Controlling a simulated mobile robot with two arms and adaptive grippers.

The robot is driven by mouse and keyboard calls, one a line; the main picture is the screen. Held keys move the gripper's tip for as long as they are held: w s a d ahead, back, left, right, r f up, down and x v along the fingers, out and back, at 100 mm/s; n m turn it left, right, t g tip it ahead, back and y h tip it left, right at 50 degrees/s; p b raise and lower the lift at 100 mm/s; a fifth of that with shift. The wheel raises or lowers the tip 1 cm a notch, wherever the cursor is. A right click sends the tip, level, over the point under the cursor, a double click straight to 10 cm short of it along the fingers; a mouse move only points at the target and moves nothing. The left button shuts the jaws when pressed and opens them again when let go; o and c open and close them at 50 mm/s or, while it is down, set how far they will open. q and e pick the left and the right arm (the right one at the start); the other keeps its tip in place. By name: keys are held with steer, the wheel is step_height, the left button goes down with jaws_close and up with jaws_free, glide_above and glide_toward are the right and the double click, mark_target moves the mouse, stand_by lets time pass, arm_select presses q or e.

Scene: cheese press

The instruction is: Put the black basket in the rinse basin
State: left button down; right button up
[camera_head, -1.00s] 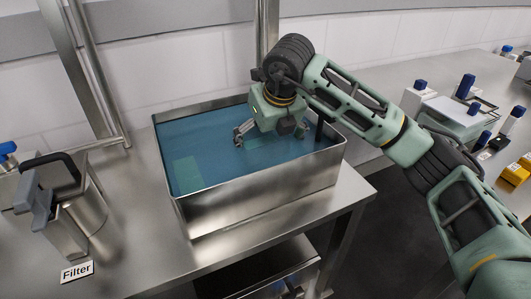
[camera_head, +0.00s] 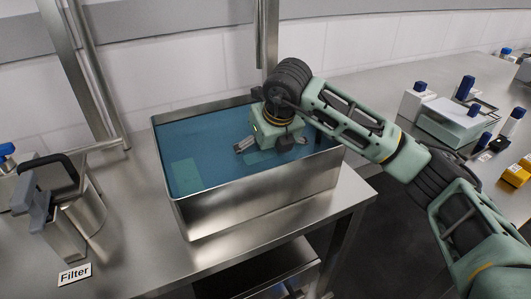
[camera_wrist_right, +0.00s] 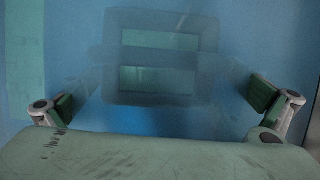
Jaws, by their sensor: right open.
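The rinse basin (camera_head: 255,201) is a steel rectangular tub of blue water on the steel counter. My right gripper (camera_head: 268,150) is low inside the basin, at its right half, with its fingers spread. In the right wrist view, my right gripper (camera_wrist_right: 160,106) is open and empty. Between and beyond its fingers, a dim dark rectangular frame (camera_wrist_right: 109,38) with a bar across it shows through the blue water. It looks like the black basket, underwater and apart from the fingers, though it is blurred. In the head view my gripper and arm hide it. My left gripper is out of view.
A steel container with a black handle (camera_head: 66,165) stands at the left behind the Filter sign (camera_head: 75,274). Metal posts rise behind the counter. A second counter at the right holds a pale green box (camera_head: 450,127) and several small blue-topped items.

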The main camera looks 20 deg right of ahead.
steer(key=shift+r, duration=0.1)
arm_select(q)
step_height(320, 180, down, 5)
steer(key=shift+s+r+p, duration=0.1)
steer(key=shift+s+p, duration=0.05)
steer(key=shift+p, duration=0.5)
arm_select(e)
steer(key=v, duration=1.2)
